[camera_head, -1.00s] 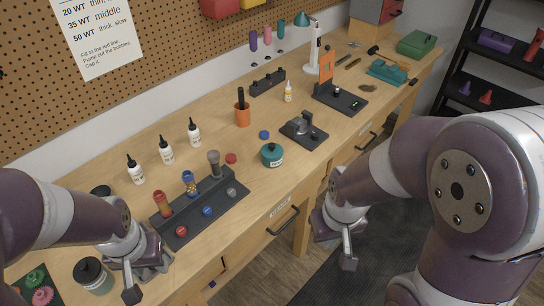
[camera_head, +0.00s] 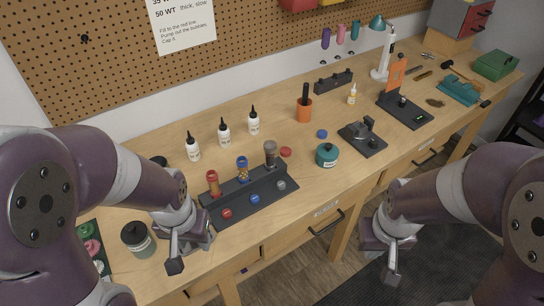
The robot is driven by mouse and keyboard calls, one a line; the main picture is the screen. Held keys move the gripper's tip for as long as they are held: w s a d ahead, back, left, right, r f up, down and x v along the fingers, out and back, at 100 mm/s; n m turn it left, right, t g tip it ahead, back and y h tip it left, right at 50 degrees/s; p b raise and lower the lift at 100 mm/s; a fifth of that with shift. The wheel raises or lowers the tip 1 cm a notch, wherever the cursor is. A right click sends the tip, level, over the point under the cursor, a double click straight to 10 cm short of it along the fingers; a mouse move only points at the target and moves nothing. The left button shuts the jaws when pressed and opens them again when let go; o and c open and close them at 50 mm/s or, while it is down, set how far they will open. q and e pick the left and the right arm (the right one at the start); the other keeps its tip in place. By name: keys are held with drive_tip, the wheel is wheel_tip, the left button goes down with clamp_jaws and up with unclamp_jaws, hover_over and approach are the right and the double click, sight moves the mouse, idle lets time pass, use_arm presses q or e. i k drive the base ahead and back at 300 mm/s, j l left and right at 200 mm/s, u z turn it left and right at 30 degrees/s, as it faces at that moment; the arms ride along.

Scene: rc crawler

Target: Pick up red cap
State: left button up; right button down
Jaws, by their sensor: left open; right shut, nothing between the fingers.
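A small red cap (camera_head: 226,213) sits at the left end of the front ledge of a black rack (camera_head: 248,192), in line with a blue cap (camera_head: 254,198) and a grey cap (camera_head: 281,185). Another red disc-like cap (camera_head: 286,151) lies on the workbench behind the rack's right end. Three shock-like tubes stand in the rack: one red (camera_head: 213,183), one blue (camera_head: 242,168) and one grey (camera_head: 270,153). My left gripper (camera_head: 180,252) is open, left of the rack and apart from the caps. My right gripper (camera_head: 389,262) is shut and empty, in front of the bench edge.
Three white bottles (camera_head: 223,131) stand behind the rack. A dark jar (camera_head: 138,238) stands left of my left gripper. A teal jar (camera_head: 327,155), a loose blue cap (camera_head: 322,134) and a black fixture (camera_head: 362,138) are to the right. The bench between rack and teal jar is clear.

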sight(286, 151)
drive_tip(key=l+u, duration=0.1)
drive_tip(key=u, duration=1)
drive_tip(key=l+u, duration=0.4)
drive_tip(key=l, duration=0.2)
drive_tip(key=l+u, duration=0.4)
drive_tip(key=l, duration=0.2)
drive_tip(key=l+u, duration=0.4)
drive_tip(key=l, duration=0.2)
drive_tip(key=k+l, duration=0.1)
drive_tip(key=l, duration=0.25)
drive_tip(key=k+l, duration=0.15)
drive_tip(key=l, duration=0.25)
drive_tip(key=k+l, duration=0.1)
drive_tip(key=l, duration=0.25)
drive_tip(key=u, duration=0.05)
